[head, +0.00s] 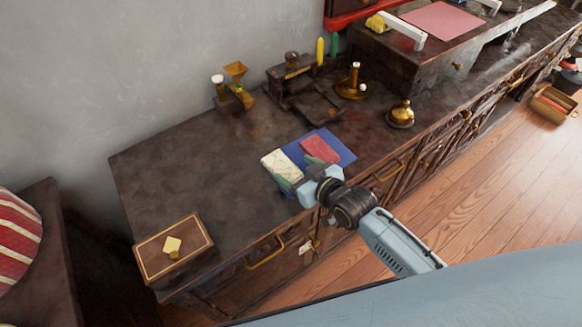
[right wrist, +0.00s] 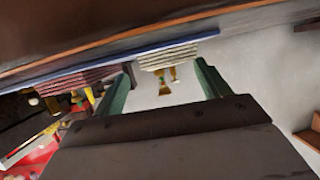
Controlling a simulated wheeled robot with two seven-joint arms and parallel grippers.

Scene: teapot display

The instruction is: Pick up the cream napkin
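The cream napkin (head: 278,162) is a folded stack on the front left part of a blue mat (head: 343,151). In the right wrist view the cream napkin (right wrist: 167,57) shows as a layered edge ahead of and between the fingers. My right gripper (head: 298,172) is at its near side, with green fingertips on either side of its near end. In the right wrist view the right gripper (right wrist: 166,66) is open, with a wide gap and nothing clamped. I cannot tell whether a finger touches the napkin. My left gripper is not in view.
A red napkin (head: 321,149) lies close right of the cream one on the mat. Behind are a brass candle holder (head: 352,88) and small brass pieces (head: 238,92). A wooden box (head: 174,250) stands at the front left. The cabinet top (head: 200,160) left of the mat is clear.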

